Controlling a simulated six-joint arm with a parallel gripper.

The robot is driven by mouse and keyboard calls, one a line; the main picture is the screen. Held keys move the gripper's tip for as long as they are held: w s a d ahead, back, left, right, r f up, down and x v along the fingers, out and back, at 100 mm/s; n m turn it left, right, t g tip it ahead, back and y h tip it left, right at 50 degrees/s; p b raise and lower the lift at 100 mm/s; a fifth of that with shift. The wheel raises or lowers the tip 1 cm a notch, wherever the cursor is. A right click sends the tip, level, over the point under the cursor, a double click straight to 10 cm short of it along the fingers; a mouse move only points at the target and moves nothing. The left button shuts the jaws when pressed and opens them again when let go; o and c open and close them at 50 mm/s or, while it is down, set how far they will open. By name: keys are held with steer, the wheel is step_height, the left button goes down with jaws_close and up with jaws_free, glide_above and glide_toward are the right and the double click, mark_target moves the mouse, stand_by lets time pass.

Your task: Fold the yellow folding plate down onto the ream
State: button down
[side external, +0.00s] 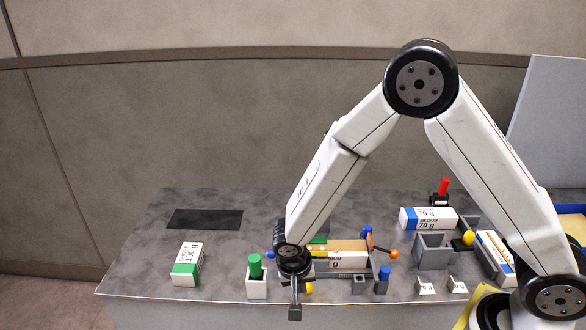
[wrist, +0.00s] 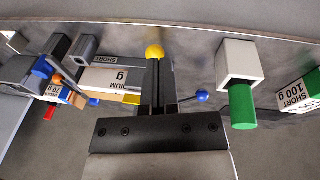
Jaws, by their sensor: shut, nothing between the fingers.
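My gripper (side external: 296,308) is shut and empty at the front of the table, left of the middle ream. In the wrist view its closed fingers (wrist: 158,68) point towards a yellow ball (wrist: 154,51); I cannot tell whether they touch. The yellow ball also shows beside the gripper in the side view (side external: 309,288). The ream (side external: 348,263) lies in a fixture with a brown sheet or panel (side external: 350,245) on top, partly hidden by my wrist. Yellow strips (side external: 320,253) show at its left end; the folding plate itself is mostly hidden and its angle cannot be told.
A green peg in a white block (side external: 256,289) and a green-ended ream (side external: 187,264) stand left. Blue (side external: 367,230) and orange (side external: 394,254) knobs surround the fixture. A blue peg (side external: 383,280), grey bins (side external: 432,250) and more reams stand right. A black mat (side external: 205,219) lies clear at back left.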

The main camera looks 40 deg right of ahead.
steer(key=s+a+r, duration=0.4)
steer(key=a, duration=0.2)
steer(key=shift+s, duration=0.15)
steer(key=shift+d, duration=0.15)
steer(key=s+d+r+n+t+y, duration=0.1)
steer(key=s+d+r+n, duration=0.1)
steer(key=d, duration=0.6)
steer(key=s+d+r+n+t+y, duration=0.1)
steer(key=s+d+r+n, duration=0.1)
steer(key=d+r+n, duration=0.3)
steer(key=d+r, duration=0.1)
steer(key=d, duration=0.1)
steer(key=shift+s+d+n+y, duration=0.2)
steer(key=shift+d+n+y, duration=0.1)
steer(key=shift+d, duration=0.1)
